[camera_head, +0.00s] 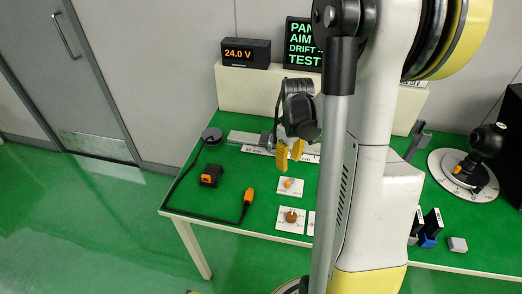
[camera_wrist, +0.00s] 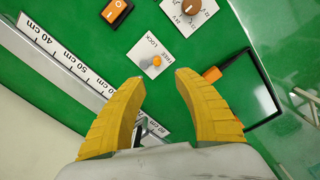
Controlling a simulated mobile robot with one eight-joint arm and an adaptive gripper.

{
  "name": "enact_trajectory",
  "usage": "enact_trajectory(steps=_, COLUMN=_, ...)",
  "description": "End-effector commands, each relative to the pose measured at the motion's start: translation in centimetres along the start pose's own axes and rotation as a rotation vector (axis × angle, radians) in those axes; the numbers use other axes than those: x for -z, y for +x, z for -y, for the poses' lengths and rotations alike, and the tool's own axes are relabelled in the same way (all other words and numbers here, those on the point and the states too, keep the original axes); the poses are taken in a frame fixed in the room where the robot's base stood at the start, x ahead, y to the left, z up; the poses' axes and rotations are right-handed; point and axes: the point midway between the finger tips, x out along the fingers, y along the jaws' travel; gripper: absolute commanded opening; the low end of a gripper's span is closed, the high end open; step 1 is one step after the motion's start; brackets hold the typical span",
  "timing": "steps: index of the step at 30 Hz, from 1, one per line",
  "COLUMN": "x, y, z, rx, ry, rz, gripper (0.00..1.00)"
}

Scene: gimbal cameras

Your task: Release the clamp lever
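The clamp lever (camera_wrist: 156,61), a small orange-tipped piece on a white plate marked FREE and LOCK, lies just beyond my fingertips in the wrist view. The head view shows the orange lever (camera_head: 288,183) on its plate, below and in front of my gripper (camera_head: 290,156). My gripper (camera_wrist: 160,77) has yellow ribbed fingers, open and empty, pointing down toward the table. The lever lines up with the gap between the fingertips in the wrist view, and no contact shows. I cannot tell surely which mark the lever points to.
A ruled rail (camera_wrist: 75,67) runs beside the lever plate. A brown knob on a white plate (camera_head: 291,219) stands nearer the table front. An orange connector (camera_head: 249,195) on a black cable and a black box (camera_head: 210,175) lie to the left. An orange rocker switch (camera_wrist: 116,12) is also near.

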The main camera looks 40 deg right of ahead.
Motion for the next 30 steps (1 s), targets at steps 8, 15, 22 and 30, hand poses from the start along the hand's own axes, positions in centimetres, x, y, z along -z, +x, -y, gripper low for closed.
enact_trajectory(steps=8, x=-0.4, y=3.2, z=-0.7, rx=0.013, ry=-0.006, rz=0.014, gripper=0.38)
enact_trajectory(steps=15, x=-0.4, y=8.2, z=-0.6, rx=0.012, ry=-0.005, rz=0.013, gripper=0.38)
enact_trajectory(steps=22, x=-0.5, y=11.2, z=-0.6, rx=0.011, ry=-0.005, rz=0.013, gripper=0.38)
enact_trajectory(steps=30, x=-0.5, y=11.6, z=-0.6, rx=0.011, ry=-0.005, rz=0.013, gripper=0.38)
